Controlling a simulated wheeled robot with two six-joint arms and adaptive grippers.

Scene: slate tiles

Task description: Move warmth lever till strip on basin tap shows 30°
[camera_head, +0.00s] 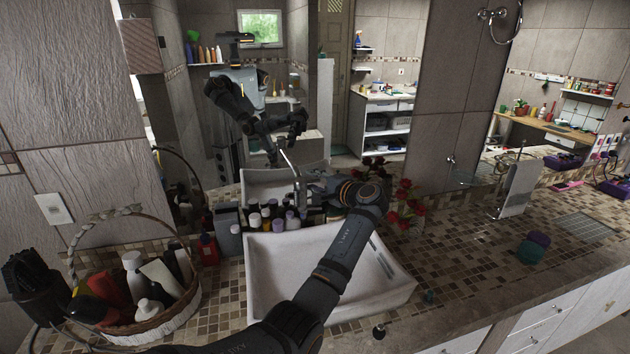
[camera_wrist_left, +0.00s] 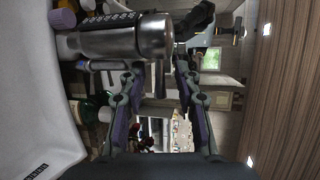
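The metal basin tap body (camera_wrist_left: 125,40) fills the upper left of the left wrist view, very close. A dark strip (camera_wrist_left: 108,20) with pale marks lies along it; I cannot read its value. A thin grey bar (camera_wrist_left: 160,80), perhaps the lever, shows between my left gripper's fingers (camera_wrist_left: 160,68), which stand apart; I cannot tell whether they touch it. In the head view my left gripper (camera_head: 304,190) is over the back of the white basin (camera_head: 262,290). A thin pale bar (camera_head: 289,160) rises beside it. My right gripper is not in view, save perhaps as a reflection.
Several bottles (camera_head: 290,220) stand behind the basin. A wicker basket (camera_head: 165,325) with bottles is at the left, a red bottle (camera_head: 208,250) near it. Red flowers (camera_head: 405,205) stand right of the gripper. A mirror is behind. The tiled counter (camera_head: 465,270) is mostly clear at right.

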